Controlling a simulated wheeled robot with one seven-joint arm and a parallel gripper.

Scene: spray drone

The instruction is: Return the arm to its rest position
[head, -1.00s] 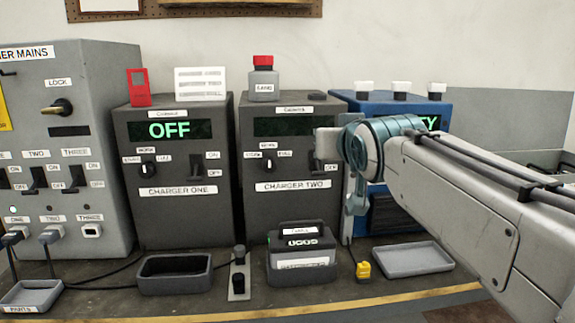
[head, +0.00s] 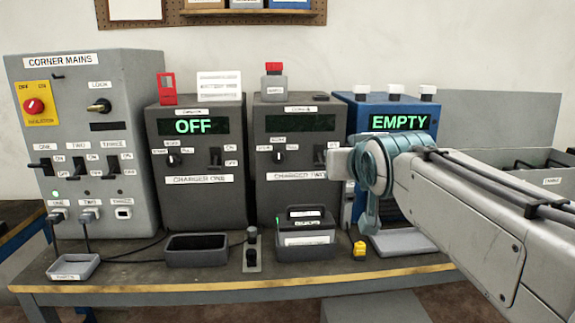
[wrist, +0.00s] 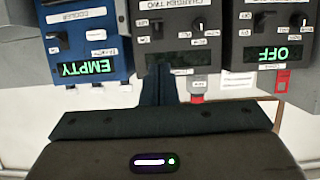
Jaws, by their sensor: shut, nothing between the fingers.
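My arm reaches in from the right in the head view, its teal wrist joint (head: 380,165) in front of the right edge of charger two and the blue cooler. Its fingers cannot be made out in that view. In the wrist view my gripper (wrist: 158,75) shows its dark fingers together, with nothing between them. That view is upside down, and the fingertips overlap the front of charger two (wrist: 180,22). The gripper is apart from any object I can tell.
Charger one (head: 200,192) reads OFF; the cooler (head: 355,108) reads EMPTY. The corner mains box (head: 70,130) stands left. On the bench lie an empty dark tray (head: 197,260), a battery (head: 305,240), a yellow plug (head: 359,250) and a grey tray (head: 405,243), partly behind my arm.

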